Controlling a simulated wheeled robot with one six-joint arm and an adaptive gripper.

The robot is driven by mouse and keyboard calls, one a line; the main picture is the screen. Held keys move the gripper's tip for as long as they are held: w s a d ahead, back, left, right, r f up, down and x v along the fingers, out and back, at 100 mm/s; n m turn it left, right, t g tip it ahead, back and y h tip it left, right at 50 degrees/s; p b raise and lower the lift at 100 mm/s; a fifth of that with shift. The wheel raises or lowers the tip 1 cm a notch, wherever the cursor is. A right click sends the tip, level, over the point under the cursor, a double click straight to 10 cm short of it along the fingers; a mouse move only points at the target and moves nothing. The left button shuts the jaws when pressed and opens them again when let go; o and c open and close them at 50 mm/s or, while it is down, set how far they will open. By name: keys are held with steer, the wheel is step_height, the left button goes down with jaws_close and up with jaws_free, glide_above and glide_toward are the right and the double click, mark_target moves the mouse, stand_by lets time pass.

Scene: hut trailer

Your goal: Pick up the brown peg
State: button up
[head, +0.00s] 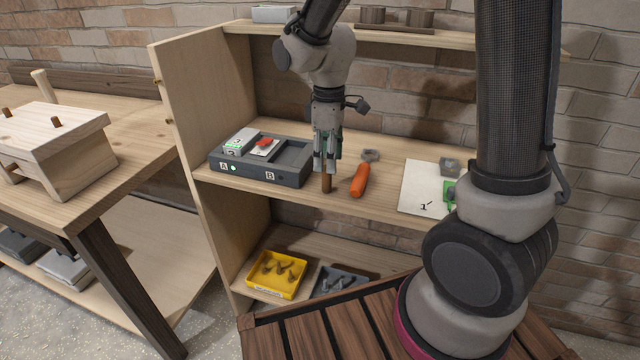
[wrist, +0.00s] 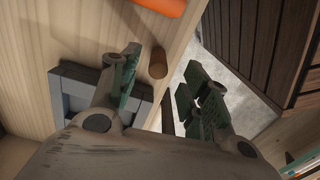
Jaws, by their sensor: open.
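The brown peg (head: 326,182) stands upright on the wooden shelf, close to its front edge. In the wrist view the peg (wrist: 158,66) shows as a short brown cylinder just beyond the fingertips, nearer the left finger. My gripper (head: 325,162) is over the peg, pointing down, with the peg's upper part hidden by or close under the fingers. In the wrist view my gripper (wrist: 160,88) has its two green-padded fingers apart, with nothing held between them. I cannot tell whether a finger touches the peg.
An orange handle (head: 360,180) lies right of the peg. A grey tray (head: 290,180) marked A and B sits to the left. A white sheet (head: 418,188) with a green item lies at the right. A yellow bin (head: 270,292) stands on the lower shelf (head: 318,258).

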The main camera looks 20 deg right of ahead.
mark_target(327, 181)
steer(key=shift+w, duration=0.1)
steer(key=shift+f+n, duration=0.3)
step_height(327, 181, down, 7)
steer(key=shift+f, duration=0.15)
steer(key=c, duration=0.9)
